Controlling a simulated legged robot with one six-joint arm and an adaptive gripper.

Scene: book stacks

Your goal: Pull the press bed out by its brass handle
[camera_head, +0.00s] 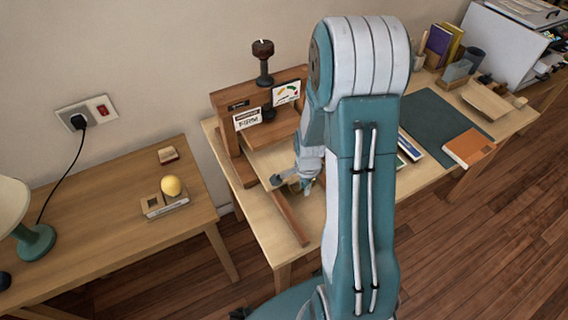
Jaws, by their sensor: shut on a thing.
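The wooden book press (224,113) stands on the middle table, with a dark screw and knob on top and small label cards on its front. The press bed (268,158) is a pale flat board low in the press, reaching out at its front. My gripper (297,184) is at the front edge of the bed, shut on the brass handle. The handle is mostly hidden by the fingers and is too small to make out clearly. My arm covers the right side of the press and part of the bed.
A dark green mat (446,115) and an orange book (469,146) lie to the right. The left table (110,225) holds a lamp (34,240) and a yellow ball (171,186) on a block.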

